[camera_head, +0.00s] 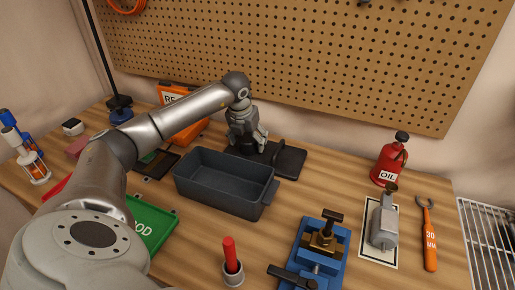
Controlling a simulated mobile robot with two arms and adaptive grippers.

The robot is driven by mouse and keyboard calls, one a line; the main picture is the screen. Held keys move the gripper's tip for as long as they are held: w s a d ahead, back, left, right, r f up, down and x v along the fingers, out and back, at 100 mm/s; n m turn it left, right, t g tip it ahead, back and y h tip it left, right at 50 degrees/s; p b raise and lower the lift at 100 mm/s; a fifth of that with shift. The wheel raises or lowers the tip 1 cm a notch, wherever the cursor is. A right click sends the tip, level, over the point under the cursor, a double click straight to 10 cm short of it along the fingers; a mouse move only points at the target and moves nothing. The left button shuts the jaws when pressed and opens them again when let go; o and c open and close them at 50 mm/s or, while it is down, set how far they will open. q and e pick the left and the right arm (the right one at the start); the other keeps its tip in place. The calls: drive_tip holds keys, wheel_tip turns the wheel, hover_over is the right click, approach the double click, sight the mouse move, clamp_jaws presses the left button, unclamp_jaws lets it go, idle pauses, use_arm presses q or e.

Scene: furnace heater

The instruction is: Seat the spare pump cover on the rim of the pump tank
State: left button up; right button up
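The pump tank appears to be the dark grey rectangular open tub (222,193) in the middle of the bench. Its top is uncovered and its inside looks empty. A flat black plate with a raised handle (291,161), which looks like the spare pump cover, lies behind the tub toward the back wall. My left gripper (252,147) points down at the left part of this plate, behind the tub's far rim, and hides some of it. Its fingertips are small and dark against the plate, so I cannot tell whether they grip it. My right gripper is not in view.
A blue vise (313,256) and a red-handled tool in a cup (231,262) stand in front. A red oil can (389,161), a grey motor-like part on a mat (384,224) and an orange wrench (429,236) are right. A green tray (150,226) is left.

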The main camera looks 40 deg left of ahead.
use_arm(q)
drive_tip(key=c, duration=1)
drive_tip(key=shift+c, duration=0.3)
drive_tip(key=shift+r, duration=0.15)
